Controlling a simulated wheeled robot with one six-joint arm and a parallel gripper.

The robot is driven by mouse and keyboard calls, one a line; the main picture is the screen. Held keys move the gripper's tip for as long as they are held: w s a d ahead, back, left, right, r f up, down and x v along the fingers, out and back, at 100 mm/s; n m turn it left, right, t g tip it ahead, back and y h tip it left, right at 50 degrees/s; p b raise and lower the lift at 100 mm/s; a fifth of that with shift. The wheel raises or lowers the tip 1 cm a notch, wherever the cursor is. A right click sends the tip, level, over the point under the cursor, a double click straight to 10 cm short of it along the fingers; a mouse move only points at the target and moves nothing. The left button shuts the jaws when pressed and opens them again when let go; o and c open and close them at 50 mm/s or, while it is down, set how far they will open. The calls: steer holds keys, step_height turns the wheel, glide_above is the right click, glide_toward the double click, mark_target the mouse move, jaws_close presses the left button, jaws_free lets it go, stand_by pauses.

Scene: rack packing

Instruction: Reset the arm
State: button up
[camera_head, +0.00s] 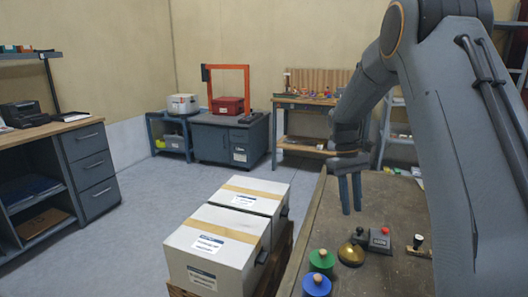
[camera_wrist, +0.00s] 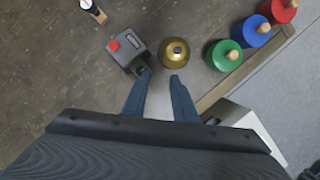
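My gripper (camera_head: 351,210) hangs pointing down above the brown worktable (camera_head: 385,200) at the right of the head view. In the wrist view its two fingers (camera_wrist: 159,77) stand apart with only bare table showing between them. It appears to hold nothing. The brass dome-shaped bell (camera_head: 351,254) is just beyond the fingertips in the wrist view (camera_wrist: 175,52). The grey box with a red button (camera_head: 380,242) is beside it, close to the left fingertip in the wrist view (camera_wrist: 128,52). My gripper looks apart from both.
Green (camera_head: 321,262) and blue (camera_head: 316,285) knobbed weights stand near the table's left edge. A red one (camera_wrist: 281,10) shows in the wrist view. A small stamp-like item (camera_head: 418,246) lies at right. Two taped white boxes (camera_head: 216,244) stand left of the table. The grey floor is open beyond.

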steer(key=s+a+m+t, duration=0.1)
steer(key=s+a, duration=0.2)
steer(key=s, duration=0.6)
steer(key=s+a+f+m+t+y, duration=0.1)
steer(key=s+a, duration=0.2)
steer(key=s, duration=0.6)
steer(key=s+a+f+m+t, duration=0.1)
steer(key=s+a, duration=0.3)
steer(key=s, duration=0.5)
steer(key=shift+f+m+t, duration=0.25)
steer(key=shift+m+t, duration=0.05)
steer(key=shift+m, duration=0.1)
